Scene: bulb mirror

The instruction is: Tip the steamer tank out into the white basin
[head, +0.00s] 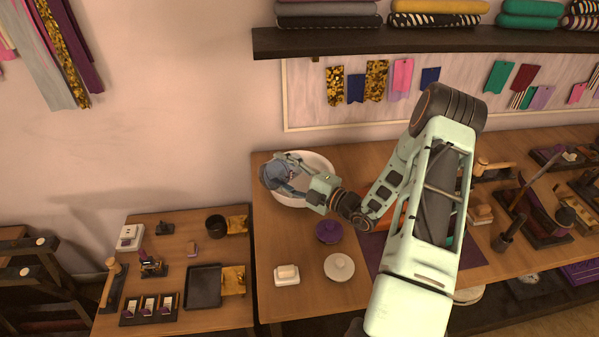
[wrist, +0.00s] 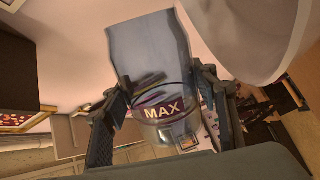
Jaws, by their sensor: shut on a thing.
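The steamer tank (wrist: 160,90) is a bluish see-through vessel with a dark "MAX" label. My gripper (head: 281,177) is shut on it, with one finger on each side in the wrist view (wrist: 163,112). In the head view the tank (head: 277,173) is held over the left part of the white basin (head: 322,160), and it looks tilted. The basin stands at the back left of the large wooden table. Its rim also shows at the upper right of the wrist view (wrist: 250,35). Whether any liquid is in the tank or basin I cannot tell.
A purple bowl (head: 329,231), a white round lidded pot (head: 339,267) and a white soap-like block on a dish (head: 287,274) stand in front of the basin. My arm spans the table from the right. A lower side table (head: 190,265) with small items is at left.

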